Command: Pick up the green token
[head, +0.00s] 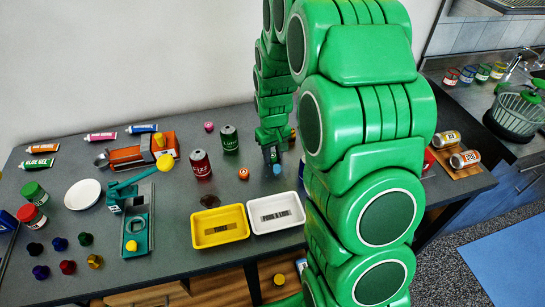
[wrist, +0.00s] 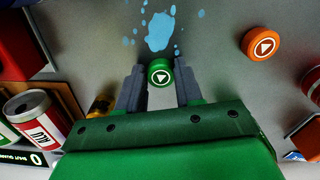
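The green token (wrist: 160,74) is a small green disc with a white triangle mark on its top. It lies on the grey table in the wrist view, between the fingers of my gripper (wrist: 159,88). In the head view my gripper (head: 271,152) is low over the back of the table, and the green token cannot be made out there.
A blue splash (wrist: 159,31) lies just beyond the token. An orange token (wrist: 262,44) is to the right, also in the head view (head: 243,174). Yellow (head: 219,241) and white (head: 276,227) trays are at the front.

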